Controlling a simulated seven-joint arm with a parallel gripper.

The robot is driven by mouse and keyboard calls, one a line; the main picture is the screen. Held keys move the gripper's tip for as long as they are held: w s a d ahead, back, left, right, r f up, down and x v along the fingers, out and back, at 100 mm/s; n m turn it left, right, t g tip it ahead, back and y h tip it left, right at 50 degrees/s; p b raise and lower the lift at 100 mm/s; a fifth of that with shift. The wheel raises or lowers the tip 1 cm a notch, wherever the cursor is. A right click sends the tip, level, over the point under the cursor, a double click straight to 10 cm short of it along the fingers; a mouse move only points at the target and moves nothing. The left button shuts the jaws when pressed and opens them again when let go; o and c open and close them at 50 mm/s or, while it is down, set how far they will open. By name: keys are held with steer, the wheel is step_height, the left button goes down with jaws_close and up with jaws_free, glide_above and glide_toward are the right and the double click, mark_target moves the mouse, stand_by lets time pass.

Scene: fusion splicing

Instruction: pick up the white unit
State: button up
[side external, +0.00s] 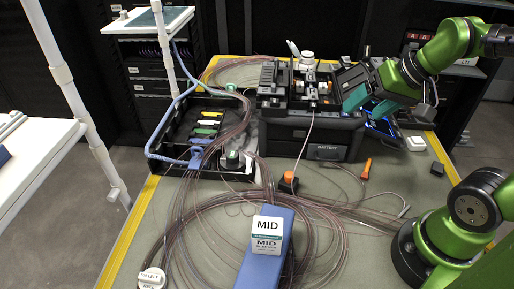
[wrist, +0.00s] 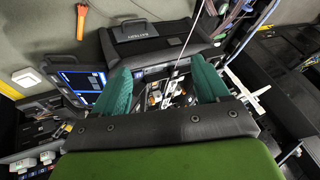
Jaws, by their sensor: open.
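Several white things show, and I cannot tell which one is the white unit. A small white box (side external: 416,143) lies on the table's right side; a similar white square piece (wrist: 27,77) shows at the left of the wrist view. A white block marked MID (side external: 267,235) sits on a blue stand at the front. My gripper (side external: 364,108) is open, its teal fingers tilted down over the right side of the black splicer (side external: 310,138). In the wrist view my gripper (wrist: 163,67) shows nothing held between its spread fingers, with the splicer's workings beyond.
A black tray (side external: 188,145) with coloured pieces stands left of the splicer. Loose fibre coils (side external: 200,222) spread over the front of the table. An orange tool (side external: 366,168) and an orange-capped container (side external: 288,181) lie before the splicer. A white reel (side external: 152,279) is front left.

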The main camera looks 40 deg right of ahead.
steer(key=w+d+f+n+g+h, duration=0.1)
steer(key=d+g, duration=0.1)
steer(key=d, duration=0.6)
steer(key=w+d+f+n+g, duration=0.1)
steer(key=d+f, duration=0.1)
steer(key=d, duration=0.5)
steer(key=n+g, duration=0.3)
steer(key=n, duration=0.8)
glide_above(418, 139)
step_height(418, 139, down, 3)
steer(key=n, duration=0.4)
steer(key=f, duration=1.1)
steer(key=shift+w+a+f, duration=0.1)
steer(key=shift+w+a, duration=0.05)
steer(key=shift+w, duration=0.05)
steer(key=shift+s+f, duration=0.2)
steer(key=shift+f, duration=2.45)
steer(key=c, duration=1.1)
steer(key=shift+r, duration=0.15)
steer(key=shift+c, duration=0.2)
